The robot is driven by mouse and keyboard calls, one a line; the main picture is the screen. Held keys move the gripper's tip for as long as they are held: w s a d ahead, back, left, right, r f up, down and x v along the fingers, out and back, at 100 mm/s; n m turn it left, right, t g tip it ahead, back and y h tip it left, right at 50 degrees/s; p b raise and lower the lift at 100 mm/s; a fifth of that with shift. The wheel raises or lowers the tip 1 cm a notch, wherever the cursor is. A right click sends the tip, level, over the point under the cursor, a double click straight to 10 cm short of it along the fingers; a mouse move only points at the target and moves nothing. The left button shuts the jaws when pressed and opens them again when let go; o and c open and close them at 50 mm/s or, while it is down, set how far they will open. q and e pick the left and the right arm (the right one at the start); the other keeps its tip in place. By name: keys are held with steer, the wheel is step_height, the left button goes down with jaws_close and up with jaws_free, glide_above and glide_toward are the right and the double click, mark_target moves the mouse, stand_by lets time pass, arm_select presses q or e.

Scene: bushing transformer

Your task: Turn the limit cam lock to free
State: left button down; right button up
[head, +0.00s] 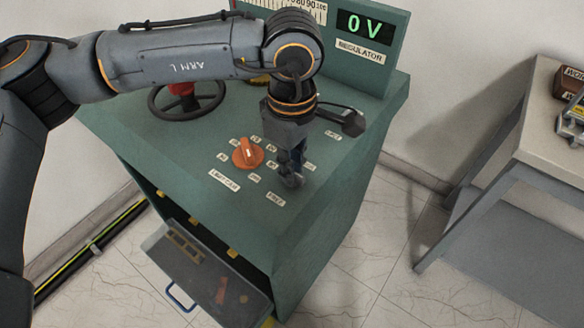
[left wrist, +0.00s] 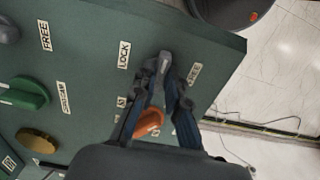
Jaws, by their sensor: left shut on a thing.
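In the head view, my left gripper (head: 291,172) points down at the front right of the green cabinet top. It is shut on a small grey lever, which its fingers largely hide there. The left wrist view shows the lever, the limit cam lock (left wrist: 162,75), between the fingertips of my left gripper (left wrist: 160,90). A LOCK label (left wrist: 124,54) lies to its left and another label (left wrist: 195,72), probably FREE, to its right. The lever's tip stands between the two labels. The orange knob (head: 247,153) beside the LIMIT CAM label (head: 224,181) is left of the gripper. My right gripper is not in view.
A black lever (head: 345,120) lies right of my wrist, and a dark handwheel (head: 170,105) stands behind. The regulator display (head: 364,27) reads 0 V. An open drawer (head: 190,290) juts out low in front. A side table (head: 530,130) stands apart at the right.

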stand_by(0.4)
arm_select(q)
steer(key=c, duration=1.4)
jaws_free()
steer(key=shift+o, duration=0.2)
step_height(320, 180, up, 12)
